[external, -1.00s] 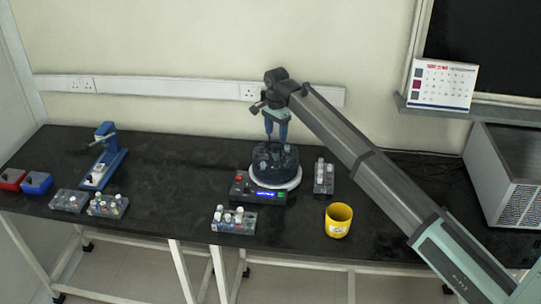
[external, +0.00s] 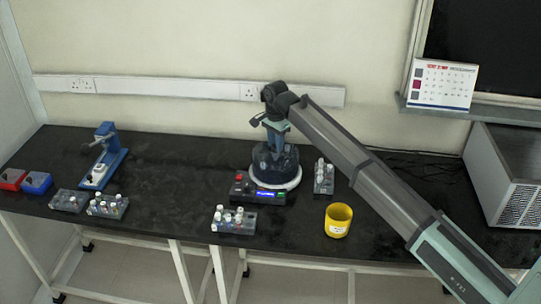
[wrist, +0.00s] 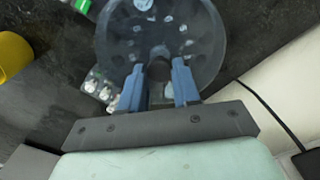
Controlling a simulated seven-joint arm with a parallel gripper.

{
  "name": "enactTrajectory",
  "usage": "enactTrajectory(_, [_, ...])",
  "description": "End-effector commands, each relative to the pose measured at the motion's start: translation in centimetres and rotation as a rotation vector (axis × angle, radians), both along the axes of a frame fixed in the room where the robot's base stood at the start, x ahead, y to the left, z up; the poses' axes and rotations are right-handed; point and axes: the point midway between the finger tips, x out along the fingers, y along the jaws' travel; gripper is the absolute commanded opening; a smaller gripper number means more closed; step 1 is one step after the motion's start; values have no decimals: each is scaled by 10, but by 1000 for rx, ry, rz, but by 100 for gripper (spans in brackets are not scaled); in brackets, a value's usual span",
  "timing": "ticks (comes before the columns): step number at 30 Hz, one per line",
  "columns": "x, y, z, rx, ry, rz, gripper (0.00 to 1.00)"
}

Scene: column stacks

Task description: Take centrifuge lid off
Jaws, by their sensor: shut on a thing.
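The centrifuge (external: 262,194) stands on the bench with a white round rim, a lit display and a red button on its front. Its dark, see-through lid (external: 285,164) sits over the rim; I see no clear gap under it. In the wrist view the lid (wrist: 205,35) is a round, smoky disc with tubes showing through. My gripper (external: 274,143) is directly above the lid, pointing down. In the wrist view its two blue fingers (wrist: 158,72) are shut on the black knob (wrist: 158,66) at the lid's middle.
A tube rack (external: 323,177) stands close right of the centrifuge, another (external: 233,220) in front. A yellow cup (external: 338,220) is at front right. More racks (external: 107,205), a blue device (external: 102,160) and red and blue boxes (external: 37,182) are at left. Bench between is clear.

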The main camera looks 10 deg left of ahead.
Motion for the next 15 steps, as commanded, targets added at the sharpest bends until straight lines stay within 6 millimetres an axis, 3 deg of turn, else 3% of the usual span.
enactTrajectory(7, [0, 0, 0, 0, 0, 0, 0])
enactTrajectory(15, [0, 0, 0, 0, 0, 0, 0])
